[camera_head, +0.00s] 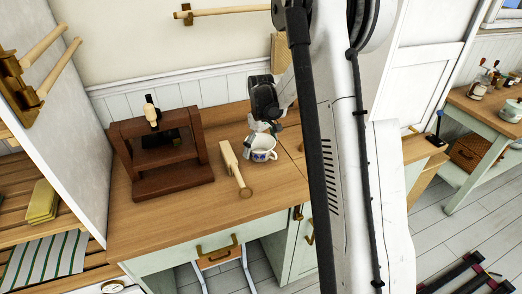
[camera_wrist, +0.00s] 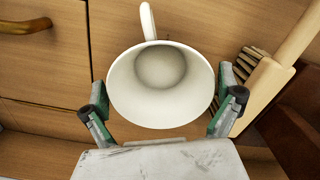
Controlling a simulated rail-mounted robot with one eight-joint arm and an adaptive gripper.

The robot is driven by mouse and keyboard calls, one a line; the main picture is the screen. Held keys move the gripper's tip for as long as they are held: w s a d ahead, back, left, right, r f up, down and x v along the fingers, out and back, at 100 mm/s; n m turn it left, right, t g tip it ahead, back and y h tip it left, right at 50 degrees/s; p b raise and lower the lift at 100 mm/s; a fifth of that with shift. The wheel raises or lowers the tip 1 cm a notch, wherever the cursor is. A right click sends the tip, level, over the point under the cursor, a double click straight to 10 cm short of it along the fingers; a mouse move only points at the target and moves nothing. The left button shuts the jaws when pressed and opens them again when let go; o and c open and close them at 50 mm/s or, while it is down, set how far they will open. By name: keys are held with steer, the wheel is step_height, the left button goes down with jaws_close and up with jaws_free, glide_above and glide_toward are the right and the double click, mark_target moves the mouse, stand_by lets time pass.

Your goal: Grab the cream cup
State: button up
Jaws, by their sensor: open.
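The cream cup (camera_head: 263,148) stands on the wooden counter, with a blue pattern on its outside in the head view. In the wrist view the cup (camera_wrist: 160,80) is seen from above, its round mouth facing the camera and its handle pointing to the top. My gripper (camera_head: 262,128) is right at the cup in the head view. In the wrist view my gripper (camera_wrist: 166,105) is open, with one green-and-black finger on each side of the cup. I cannot tell whether the fingers touch it.
A wooden brush (camera_head: 234,169) lies close beside the cup; its bristles (camera_wrist: 245,65) are near one finger in the wrist view. A dark wooden press (camera_head: 160,150) stands on the counter (camera_head: 215,213) to the left. The counter's front edge has drawers below.

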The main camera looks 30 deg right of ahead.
steer(key=shift+f, duration=0.1)
steer(key=c, duration=1.1)
